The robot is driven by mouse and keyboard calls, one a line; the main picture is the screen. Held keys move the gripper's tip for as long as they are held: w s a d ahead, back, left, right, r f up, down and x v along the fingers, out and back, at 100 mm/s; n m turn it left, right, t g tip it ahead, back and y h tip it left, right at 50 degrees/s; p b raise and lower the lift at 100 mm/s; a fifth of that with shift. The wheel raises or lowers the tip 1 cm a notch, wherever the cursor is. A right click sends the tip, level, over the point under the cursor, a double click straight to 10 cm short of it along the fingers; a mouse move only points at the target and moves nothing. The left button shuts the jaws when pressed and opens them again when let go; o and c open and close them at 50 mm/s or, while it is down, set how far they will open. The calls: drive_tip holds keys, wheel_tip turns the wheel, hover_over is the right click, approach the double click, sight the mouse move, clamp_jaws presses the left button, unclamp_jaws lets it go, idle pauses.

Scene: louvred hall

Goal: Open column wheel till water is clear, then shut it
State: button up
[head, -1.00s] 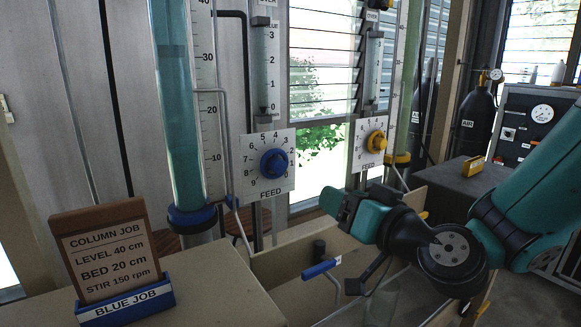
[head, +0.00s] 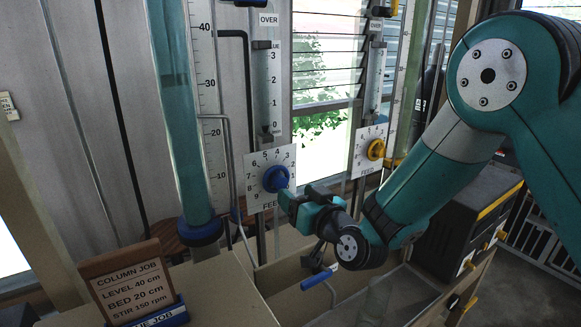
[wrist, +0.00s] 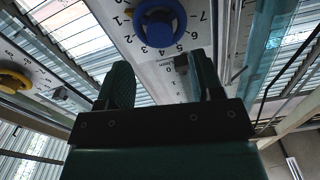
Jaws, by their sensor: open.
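The blue feed knob (head: 275,179) sits on a white numbered dial plate (head: 254,200); in the wrist view the knob (wrist: 160,24) is just beyond my fingertips. My gripper (head: 290,200) is beside the knob's lower right in the head view. In the wrist view my gripper (wrist: 162,78) is open, with nothing between its fingers. Contact with the knob cannot be told. The clear column (head: 180,120) with a blue collar (head: 200,232) holds teal-tinted liquid. A blue-handled lever (head: 317,278) stands below my gripper.
A yellow knob (head: 376,149) is on a second dial at right. The job card (head: 126,278) stands on the bench at lower left, reading level 40 cm, bed 20 cm, stir 150 rpm. A dark case (head: 455,225) stands at right.

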sight(283, 183)
drive_tip(key=p+x, duration=0.3)
drive_tip(key=x, duration=0.1)
drive_tip(key=shift+w+a+r+p, duration=0.15)
drive_tip(key=shift+w+a+p, duration=0.1)
drive_tip(key=shift+p, duration=0.1)
drive_tip(key=shift+w+a+f, duration=0.2)
drive_tip(key=shift+w, duration=0.25)
drive_tip(key=c, duration=0.9)
